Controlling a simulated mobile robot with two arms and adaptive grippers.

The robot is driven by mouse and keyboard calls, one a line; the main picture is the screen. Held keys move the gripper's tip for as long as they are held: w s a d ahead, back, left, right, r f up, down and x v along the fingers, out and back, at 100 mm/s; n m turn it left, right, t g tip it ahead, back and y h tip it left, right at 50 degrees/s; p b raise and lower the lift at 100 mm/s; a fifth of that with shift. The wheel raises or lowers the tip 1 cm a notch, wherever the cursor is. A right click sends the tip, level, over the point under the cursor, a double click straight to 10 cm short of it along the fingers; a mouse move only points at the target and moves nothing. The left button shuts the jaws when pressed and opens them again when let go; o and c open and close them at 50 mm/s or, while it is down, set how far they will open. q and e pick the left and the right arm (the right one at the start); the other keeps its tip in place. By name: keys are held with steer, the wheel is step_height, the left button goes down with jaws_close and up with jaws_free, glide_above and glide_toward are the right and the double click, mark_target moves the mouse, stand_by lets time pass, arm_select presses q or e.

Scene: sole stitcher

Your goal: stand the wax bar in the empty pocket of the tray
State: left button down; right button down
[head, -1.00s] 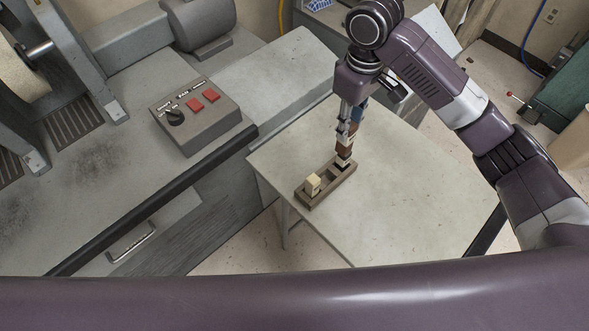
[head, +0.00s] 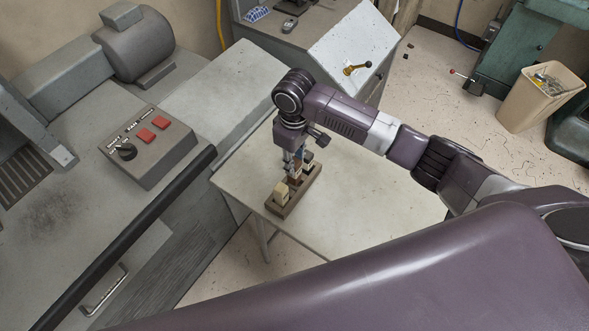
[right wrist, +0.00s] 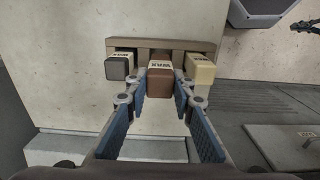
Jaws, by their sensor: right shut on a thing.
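The tray (head: 276,208) lies on the pale table; its far rim shows in the right wrist view (right wrist: 160,43). A cream bar (head: 281,191) stands in its near end and a black bar (head: 308,168) in its far end; both also show in the right wrist view, the cream bar (right wrist: 200,72) at right and the black bar (right wrist: 119,68) at left. My right gripper (head: 294,174) is shut on the brown wax bar (right wrist: 160,82), upright between them at the middle pocket. I cannot tell whether its bottom is inside the pocket. My left gripper is out of view.
The pale table (head: 365,205) is clear to the right of the tray. A grey machine with a control box (head: 148,145) stands at left. A cabinet (head: 345,50) stands behind and a beige bin (head: 535,97) at far right.

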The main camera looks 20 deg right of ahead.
steer(key=shift+f, duration=2.05)
steer(key=shift+f, duration=0.1)
steer(key=c, duration=1.7)
jaws_free()
steer(key=shift+o, duration=0.2)
step_height(320, 180, up, 12)
steer(key=shift+r, duration=0.15)
